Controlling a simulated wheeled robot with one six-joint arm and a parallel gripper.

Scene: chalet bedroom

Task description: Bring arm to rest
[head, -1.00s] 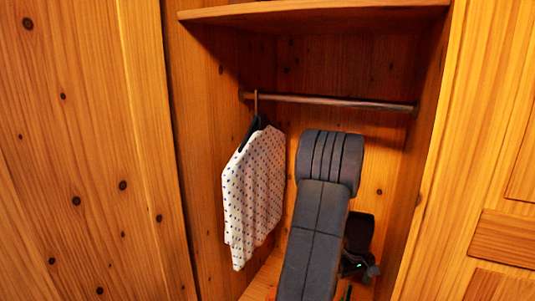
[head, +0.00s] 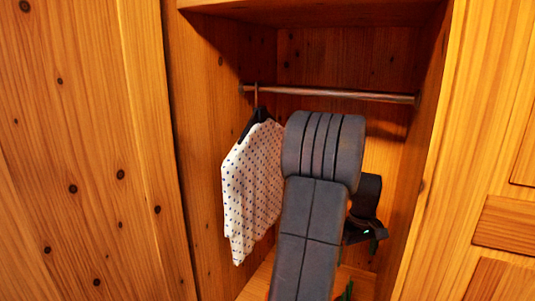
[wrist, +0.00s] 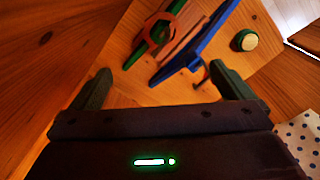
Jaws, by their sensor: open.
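My gripper (wrist: 160,70) is open in the wrist view, with its two dark green fingers wide apart and nothing held between them. In the head view my gripper (head: 372,243) is partly hidden behind my own grey arm, inside the wardrobe at its lower right. My arm bends at a thick ribbed joint in front of the wardrobe opening.
A white dotted shirt (head: 253,190) hangs from the metal rail (head: 330,94), left of my arm; its edge shows in the wrist view (wrist: 298,138). Below lie a blue item (wrist: 203,48), an orange ring (wrist: 160,33) and a round lidded jar (wrist: 245,40).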

